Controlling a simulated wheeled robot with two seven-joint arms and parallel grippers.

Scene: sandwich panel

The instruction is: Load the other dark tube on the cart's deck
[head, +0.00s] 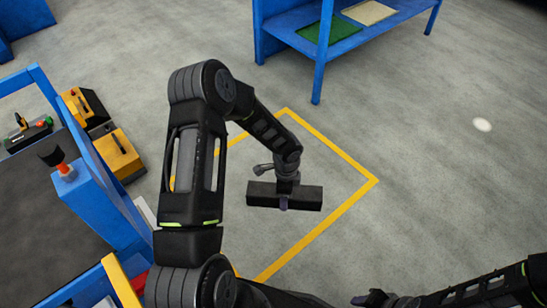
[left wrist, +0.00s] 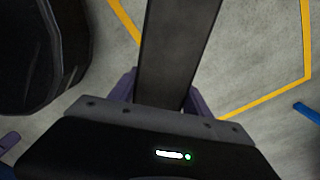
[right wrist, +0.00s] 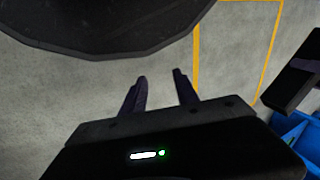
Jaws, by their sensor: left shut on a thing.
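A dark square-section tube (head: 308,198) is held level in my left gripper (head: 284,198), which is shut around its middle. The tube hangs in the air over the yellow floor outline. In the left wrist view the tube (left wrist: 176,55) runs away from between the fingers. It also shows at the right of the right wrist view (right wrist: 293,85). My right gripper (right wrist: 160,90) is open and empty, well apart from the tube. It is partly in view at the bottom edge of the head view. I cannot tell which structure is the cart, and no second tube is visible.
A blue-framed unit with a dark top (head: 45,215) stands at left. Yellow-and-black boxes (head: 118,152) are beside it. A blue shelf (head: 345,30) with green (head: 330,30) and beige (head: 369,12) panels stands at the back. The floor at right is clear.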

